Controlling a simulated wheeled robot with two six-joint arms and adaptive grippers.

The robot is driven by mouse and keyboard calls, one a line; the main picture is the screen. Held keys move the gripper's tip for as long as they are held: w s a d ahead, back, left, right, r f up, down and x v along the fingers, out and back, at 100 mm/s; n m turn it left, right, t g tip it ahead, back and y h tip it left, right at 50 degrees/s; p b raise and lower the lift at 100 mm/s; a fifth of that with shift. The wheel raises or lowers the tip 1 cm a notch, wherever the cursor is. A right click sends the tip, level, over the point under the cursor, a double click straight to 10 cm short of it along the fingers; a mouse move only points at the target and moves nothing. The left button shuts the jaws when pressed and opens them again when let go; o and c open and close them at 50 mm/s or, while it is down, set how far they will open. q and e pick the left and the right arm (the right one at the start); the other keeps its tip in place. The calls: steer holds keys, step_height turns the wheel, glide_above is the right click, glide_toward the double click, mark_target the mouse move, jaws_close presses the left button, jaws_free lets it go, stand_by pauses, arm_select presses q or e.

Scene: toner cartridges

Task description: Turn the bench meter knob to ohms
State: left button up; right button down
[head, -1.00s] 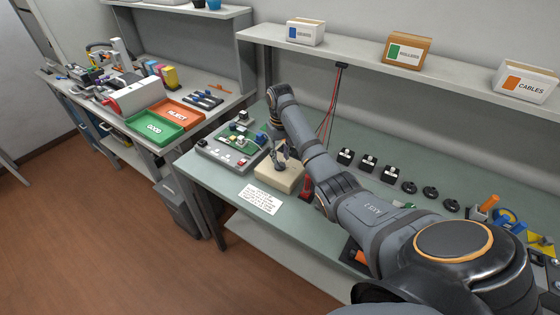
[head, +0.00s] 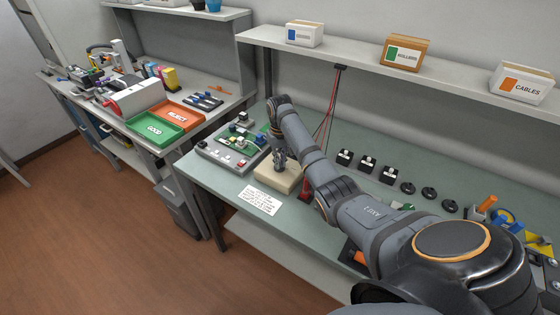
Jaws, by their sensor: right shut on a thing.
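The bench meter (head: 268,178) appears to be the beige box on the green bench top, just right of the grey test board. My right arm comes in from the lower right and reaches over it. My right gripper (head: 280,163) points down at the meter's top and is shut on its knob. The knob itself is hidden by the fingers, so its pointer and the dial marks cannot be read. My left gripper is not in view.
A grey test fixture with a green board (head: 238,139) stands close left of the meter. A printed card (head: 261,200) lies in front. Red cables (head: 326,122) hang behind my arm. Black blocks (head: 367,164) and round black parts (head: 428,193) lie to the right.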

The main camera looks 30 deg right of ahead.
steer(key=shift+r+m+p, duration=0.2)
steer(key=shift+m+p, duration=0.1)
steer(key=shift+p, duration=0.45)
steer(key=m+p, duration=0.5)
steer(key=shift+w+a+r+p, duration=0.1)
steer(key=shift+p, duration=0.3)
steer(key=m+p, duration=0.2)
steer(key=m, duration=0.1)
steer(key=m+p, duration=0.2)
steer(key=m, duration=0.2)
steer(key=shift+w+a, duration=0.1)
steer(key=m, duration=0.2)
steer(key=m+p, duration=0.1)
steer(key=shift+w+f+m, duration=0.1)
steer(key=shift+f+m, duration=0.1)
steer(key=shift+m, duration=0.2)
steer(key=m, duration=0.3)
steer(key=shift+w+m+p, duration=0.1)
steer(key=shift+m+p, duration=0.3)
steer(key=shift+m, duration=1.7)
steer(key=shift+f+m, duration=0.1)
steer(key=shift+m, duration=0.2)
